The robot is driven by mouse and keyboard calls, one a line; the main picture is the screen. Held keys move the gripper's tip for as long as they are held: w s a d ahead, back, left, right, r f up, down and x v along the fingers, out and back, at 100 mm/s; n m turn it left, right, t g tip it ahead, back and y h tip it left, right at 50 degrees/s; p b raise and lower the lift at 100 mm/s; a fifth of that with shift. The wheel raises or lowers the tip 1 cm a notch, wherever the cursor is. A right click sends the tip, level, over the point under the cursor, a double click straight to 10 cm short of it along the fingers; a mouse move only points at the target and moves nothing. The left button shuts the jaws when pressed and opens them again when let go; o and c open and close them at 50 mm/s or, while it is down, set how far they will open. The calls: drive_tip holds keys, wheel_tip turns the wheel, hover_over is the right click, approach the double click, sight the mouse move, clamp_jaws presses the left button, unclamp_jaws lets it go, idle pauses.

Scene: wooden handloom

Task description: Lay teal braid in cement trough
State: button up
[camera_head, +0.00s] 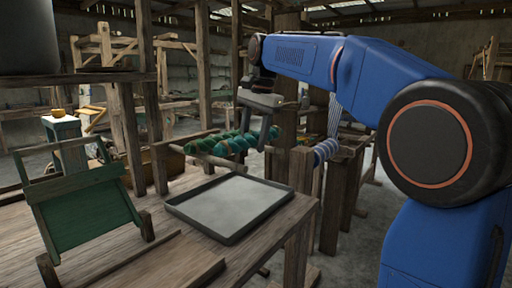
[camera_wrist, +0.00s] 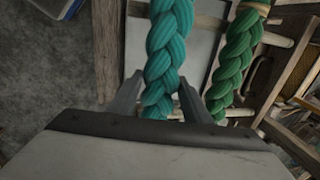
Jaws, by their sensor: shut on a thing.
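The teal braid (camera_head: 231,147) is a thick plaited rope; it also shows in the wrist view (camera_wrist: 166,45), running up from between my fingers. My gripper (camera_head: 254,132), also in the wrist view (camera_wrist: 160,82), is shut on the teal braid, one finger on each side. The cement trough (camera_head: 236,238) is a shallow dark-rimmed tray with a pale grey floor, on the wooden table in front of and below the braid. Its floor looks empty. Part of it shows behind the braids in the wrist view (camera_wrist: 203,45). The braid's far end is hidden by my gripper.
A green braid (camera_head: 187,148) lies close beside the teal one, near pale wooden rods (camera_head: 217,162). A green slanted rack (camera_head: 85,212) stands on the table (camera_head: 175,250) left of the trough. Wooden posts (camera_head: 301,168) and a striped roll (camera_head: 326,150) stand to the right.

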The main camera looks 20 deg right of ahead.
sight(253, 132)
drive_tip(key=shift+r, duration=5.45)
